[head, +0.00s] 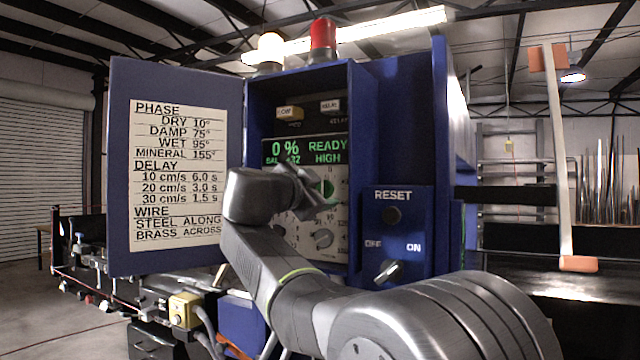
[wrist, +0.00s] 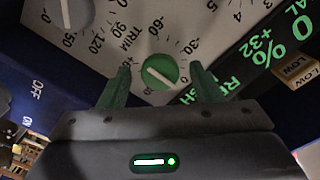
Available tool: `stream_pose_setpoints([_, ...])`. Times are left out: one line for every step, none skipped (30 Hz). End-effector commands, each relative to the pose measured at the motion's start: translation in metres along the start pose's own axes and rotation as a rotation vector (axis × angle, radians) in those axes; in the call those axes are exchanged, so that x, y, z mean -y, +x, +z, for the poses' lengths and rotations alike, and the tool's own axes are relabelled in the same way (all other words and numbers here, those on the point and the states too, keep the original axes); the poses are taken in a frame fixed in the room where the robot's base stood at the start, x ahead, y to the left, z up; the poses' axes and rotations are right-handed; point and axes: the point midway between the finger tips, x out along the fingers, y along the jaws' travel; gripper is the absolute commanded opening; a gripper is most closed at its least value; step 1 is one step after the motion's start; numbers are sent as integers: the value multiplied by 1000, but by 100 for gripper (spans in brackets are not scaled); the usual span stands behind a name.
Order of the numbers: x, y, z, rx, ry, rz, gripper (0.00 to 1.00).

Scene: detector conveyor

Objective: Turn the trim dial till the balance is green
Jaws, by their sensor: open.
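The trim dial (wrist: 160,71) is a round green knob with a white pointer line, labelled TRIM in the wrist view. It also shows in the head view (head: 327,188), partly hidden by my gripper. My gripper (wrist: 160,66) is open, with one finger on each side of the dial in the picture. A gap shows between each finger and the knob; I cannot tell how deep the fingers reach. The display (head: 305,152) reads 0 %, READY, BAL +32 and HIGH in green letters; BAL is partly covered by my arm.
A grey dial (head: 322,238) sits below the trim dial on the same panel. An open cabinet door (head: 118,170) with a settings chart stands to the left. To the right are a RESET button (head: 391,215) and an OFF/ON switch (head: 388,271).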

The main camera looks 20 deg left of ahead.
Motion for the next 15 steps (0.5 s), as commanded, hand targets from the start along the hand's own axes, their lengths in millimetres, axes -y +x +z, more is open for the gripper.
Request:
stream_pose_setpoints([0, 4, -1, -1, -1, 2, 59])
stream_pose_setpoints([0, 5, 0, 0, -1, 1, 59])
stream_pose_setpoints([0, 7, 0, 0, -1, 1, 59])
stream_pose_setpoints([0, 8, 0, 0, -1, 0, 59])
stream_pose_setpoints([0, 8, 0, 0, -1, 0, 59])
stream_pose_setpoints([0, 8, 0, 1, 0, 0, 59])
stream_pose_setpoints([0, 9, 0, 1, 0, 0, 59])
stream_pose_setpoints([0, 8, 0, 1, 0, 0, 59])
stream_pose_setpoints([0, 8, 0, 1, 0, 0, 59])
stream_pose_setpoints([0, 8, 0, 1, 0, 0, 59])
stream_pose_setpoints([0, 8, 0, 1, 0, 0, 59])
stream_pose_setpoints([0, 8, 0, 1, 0, 0, 59])
stream_pose_setpoints([0, 8, 0, 1, 0, 0, 53])
stream_pose_setpoints([0, 8, 0, 1, 0, 0, 47])
stream_pose_setpoints([0, 8, 0, 1, 0, 0, 39])
